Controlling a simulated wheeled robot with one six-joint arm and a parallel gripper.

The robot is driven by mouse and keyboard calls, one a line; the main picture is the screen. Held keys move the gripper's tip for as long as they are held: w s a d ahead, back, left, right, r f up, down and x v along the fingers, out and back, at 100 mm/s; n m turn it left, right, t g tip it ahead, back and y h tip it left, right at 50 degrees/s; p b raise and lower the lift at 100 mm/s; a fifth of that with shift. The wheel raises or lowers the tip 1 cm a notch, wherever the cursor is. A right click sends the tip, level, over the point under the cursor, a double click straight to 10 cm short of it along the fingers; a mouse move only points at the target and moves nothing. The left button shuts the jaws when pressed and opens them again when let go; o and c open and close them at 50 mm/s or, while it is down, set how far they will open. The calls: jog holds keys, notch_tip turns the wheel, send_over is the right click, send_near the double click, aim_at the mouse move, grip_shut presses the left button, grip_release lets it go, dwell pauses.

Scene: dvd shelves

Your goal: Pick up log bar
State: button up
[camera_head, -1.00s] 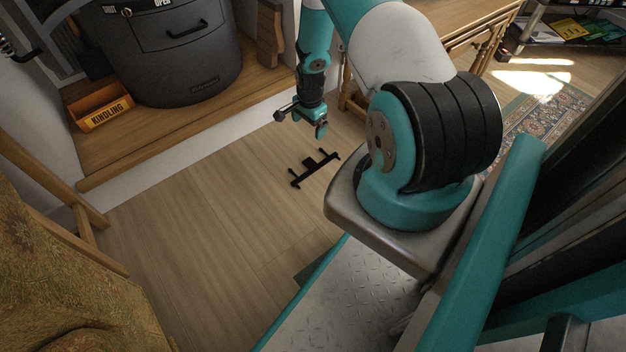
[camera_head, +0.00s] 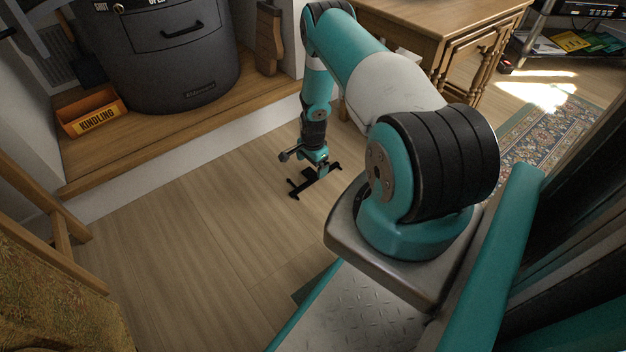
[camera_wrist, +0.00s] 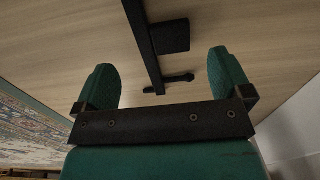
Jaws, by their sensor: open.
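The log bar is a black metal bar (camera_head: 310,180) with short cross pieces at its ends and a flat plate at its middle. It lies on the wooden floor in front of the hearth. My gripper (camera_head: 318,167) is low over it in the head view and hides part of it. In the wrist view the bar (camera_wrist: 146,45) runs from the top edge down between the two green fingers, and its end cross piece shows just past them. My gripper (camera_wrist: 164,82) is open and empty. I cannot tell the exact height of the fingers above the bar.
A wooden hearth step with a white front edge (camera_head: 190,150) stands behind the bar. A dark stove (camera_head: 165,60) and an orange kindling box (camera_head: 92,112) sit on it. Wooden nesting tables (camera_head: 440,30) stand behind my arm.

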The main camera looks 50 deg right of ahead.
aim_at(311, 174)
jog(key=f+b, duration=0.2)
jog(key=f, duration=0.1)
jog(key=f+b, duration=0.1)
jog(key=shift+w+d+f+b, duration=0.1)
jog(key=shift+w+f+b, duration=0.2)
jog(key=shift+f, duration=0.1)
jog(key=shift+r, duration=0.1)
jog(key=shift+c, duration=0.5)
jog(key=c, duration=1.1)
notch_tip(311, 174, up, 20)
jog(key=p, duration=1.1)
